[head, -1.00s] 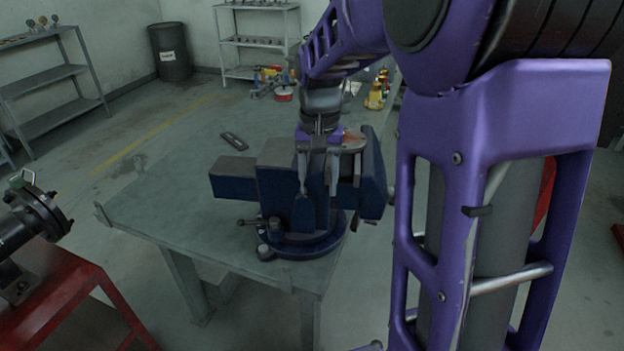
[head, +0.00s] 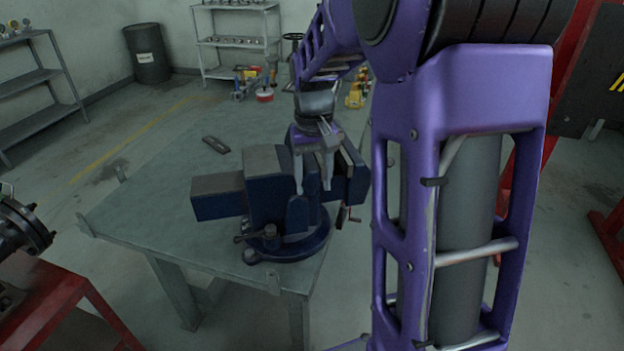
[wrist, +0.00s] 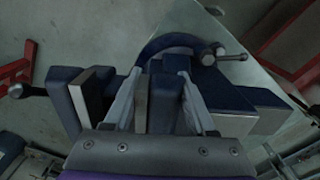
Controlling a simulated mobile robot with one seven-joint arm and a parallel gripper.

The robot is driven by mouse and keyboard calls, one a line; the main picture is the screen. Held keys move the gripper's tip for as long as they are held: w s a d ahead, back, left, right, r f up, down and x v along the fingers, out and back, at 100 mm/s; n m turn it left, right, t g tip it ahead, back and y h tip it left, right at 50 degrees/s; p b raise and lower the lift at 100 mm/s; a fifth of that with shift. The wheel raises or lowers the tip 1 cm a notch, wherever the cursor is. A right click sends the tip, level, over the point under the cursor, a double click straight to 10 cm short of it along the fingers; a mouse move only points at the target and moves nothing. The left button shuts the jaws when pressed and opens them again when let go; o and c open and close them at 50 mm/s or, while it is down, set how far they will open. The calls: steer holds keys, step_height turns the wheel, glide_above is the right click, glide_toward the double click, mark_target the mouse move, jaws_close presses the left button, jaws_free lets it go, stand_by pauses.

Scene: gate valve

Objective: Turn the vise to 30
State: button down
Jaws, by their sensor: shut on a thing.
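The blue vise (head: 217,196) stands on the near right part of the grey workbench, on a round swivel base (head: 290,248). Its long bar points left in the head view, and its jaws are at the right. My gripper (head: 313,188) points down over the vise from above. Its two fingers are shut around an upright part of the vise by the jaws. The wrist view shows a finger of my gripper (wrist: 160,82) on each side of this part, with the vise (wrist: 232,98) spreading to both sides. No angle scale is readable.
The workbench (head: 150,210) is mostly clear left of the vise. A small flat dark metal piece (head: 215,145) lies behind it. A red stand with a dark pipe fitting (head: 22,228) is at the left. Shelves (head: 240,42) and a dark barrel (head: 148,52) stand at the back.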

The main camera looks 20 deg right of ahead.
stand_by(0.3)
steer(key=shift+c, duration=1.1)
jaws_free()
step_height(320, 180, up, 18)
steer(key=p, duration=0.2)
steer(key=shift+f+p, duration=0.25)
steer(key=shift+p, duration=0.15)
